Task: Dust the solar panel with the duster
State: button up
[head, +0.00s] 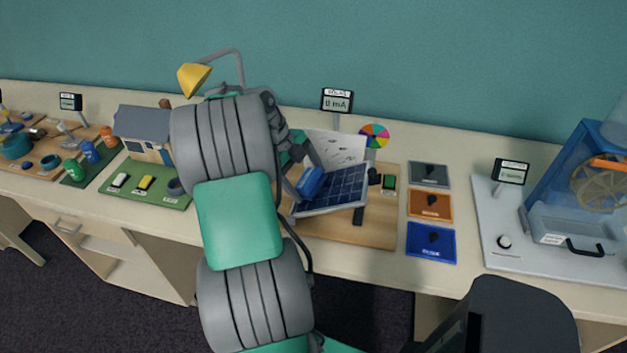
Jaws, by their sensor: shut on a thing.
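The solar panel (340,191) is a tilted dark blue panel with a pale grid and light frame, on a wooden board (375,228) in the middle of the bench. My gripper (303,168) reaches in from the left, at the panel's upper left, mostly hidden behind my own arm. It is shut on the duster (311,182), a blue piece over the panel's left part. I cannot tell whether the duster touches the panel. The panel's left edge is partly covered.
A yellow lamp (193,77) rises behind my arm. Three coloured plates (430,205) lie right of the board. A model house (145,130) is at left, and a blue machine (590,180) at right.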

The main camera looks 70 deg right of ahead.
jog(key=shift+w+a+f, duration=0.3)
jog(key=shift+f, duration=0.15)
jog(key=shift+w+r+p, duration=0.25)
jog(key=shift+r+p, duration=0.2)
jog(key=shift+r, duration=0.05)
jog(key=p+v, duration=0.1)
jog(key=v, duration=0.1)
jog(key=w+p+v, duration=0.1)
jog(key=v, duration=0.1)
jog(key=shift+w+d+r+p, duration=0.1)
jog(key=shift+r+p, duration=0.05)
jog(key=shift+p, duration=0.25)
jog(key=shift+w+r, duration=0.15)
jog(key=shift+r, duration=0.15)
jog(key=shift+d, duration=0.1)
jog(key=shift+p+v, duration=1.25)
jog(key=shift+v, duration=0.2)
jog(key=shift+w+r, duration=0.1)
